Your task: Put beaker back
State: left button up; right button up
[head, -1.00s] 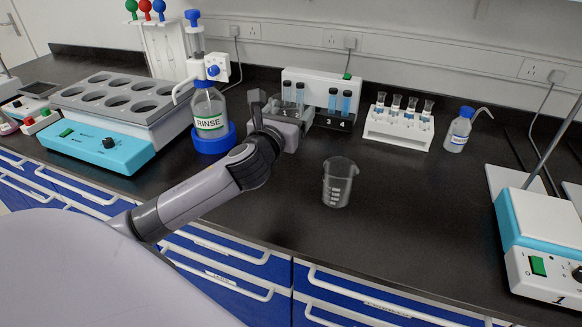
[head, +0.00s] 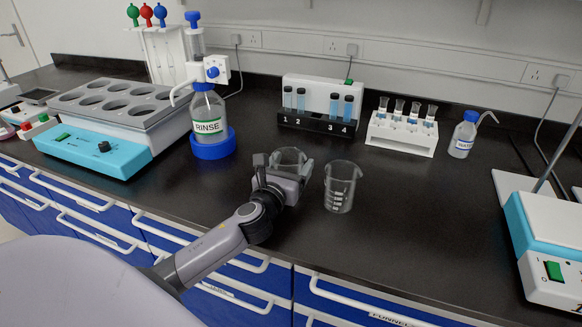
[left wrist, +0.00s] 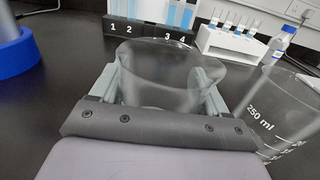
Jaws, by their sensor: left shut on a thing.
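My left gripper (head: 283,164) is shut on a clear glass beaker (head: 291,155), with one finger on each side of it. The held beaker (left wrist: 160,72) looks upright and empty in the left wrist view. The gripper hides its lower part, so I cannot tell whether it touches the counter. A second clear beaker (head: 340,187) stands upright on the black counter just right of the held one. It also shows at the right of the left wrist view (left wrist: 283,112), with a 250 ml mark. My right gripper is not in view.
A numbered tube rack (head: 318,122) with blue-filled tubes stands behind the beakers, with a white rack (head: 402,134) to its right. The rinse bottle (head: 209,118) in its blue base stands to the left. The counter (head: 430,220) right of the second beaker is clear.

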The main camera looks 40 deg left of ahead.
pick_arm(q)
jog(key=shift+f, duration=0.15)
jog(key=o, duration=1.2)
jog(key=shift+r, duration=0.3)
jog(key=v, duration=1.2)
